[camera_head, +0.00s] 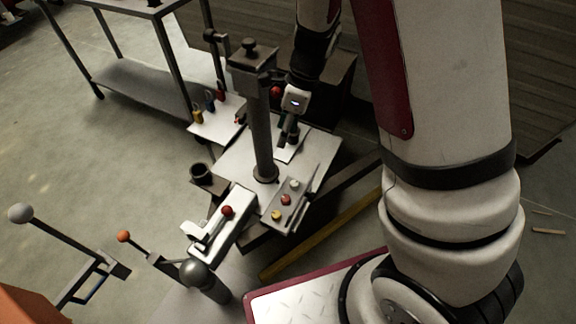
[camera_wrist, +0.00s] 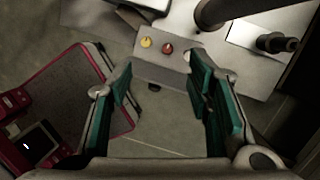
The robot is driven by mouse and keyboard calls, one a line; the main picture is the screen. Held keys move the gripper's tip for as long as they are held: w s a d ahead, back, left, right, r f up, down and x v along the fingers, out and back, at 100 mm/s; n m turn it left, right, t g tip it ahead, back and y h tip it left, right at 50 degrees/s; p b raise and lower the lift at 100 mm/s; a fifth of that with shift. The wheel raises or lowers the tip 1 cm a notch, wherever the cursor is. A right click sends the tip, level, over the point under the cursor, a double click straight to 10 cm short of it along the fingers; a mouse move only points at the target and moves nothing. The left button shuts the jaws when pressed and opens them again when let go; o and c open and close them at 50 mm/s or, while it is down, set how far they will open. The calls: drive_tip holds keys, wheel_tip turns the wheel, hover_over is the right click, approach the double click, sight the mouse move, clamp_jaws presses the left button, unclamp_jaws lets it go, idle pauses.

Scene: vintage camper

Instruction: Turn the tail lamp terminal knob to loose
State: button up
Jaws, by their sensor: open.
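A tilted grey terminal box on the bench plate carries a yellow knob (camera_head: 277,215), a red knob (camera_head: 286,199) and a pale knob (camera_head: 294,184). No label is readable, so I cannot tell which is the tail lamp knob. In the wrist view the yellow knob (camera_wrist: 146,42) and red knob (camera_wrist: 167,48) show beyond my fingertips; the pale one is not clear, perhaps behind a finger. My gripper (camera_wrist: 158,72) is open and empty, its green-padded fingers apart over floor and the box edge. In the head view my gripper (camera_head: 288,136) appears raised near the post.
A dark upright post (camera_head: 262,130) stands on the plate beside the box. A red-knobbed lever unit (camera_head: 227,211) is left of the box. A black peg (camera_wrist: 277,43) is on a pale plate. Small padlock-like items (camera_head: 209,101) and several levers lie leftward. Open floor is at left.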

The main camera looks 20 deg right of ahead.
sight(295, 183)
drive_tip(key=w+d+f+m+b, duration=0.1)
drive_tip(key=f+m+b, duration=0.1)
drive_tip(key=f, duration=0.8)
drive_tip(key=w+d+f+m+h+b, duration=0.1)
drive_tip(key=f+b, duration=0.3)
drive_tip(key=f, duration=0.6)
drive_tip(key=w+d+f+m+h+b, duration=0.1)
drive_tip(key=d+f+m+b, duration=0.1)
drive_tip(key=f, duration=0.8)
drive_tip(key=shift+w+f+m+b, duration=0.3)
drive_tip(key=shift+m+b, duration=0.35)
drive_tip(key=shift+m, duration=0.35)
clamp_jaws()
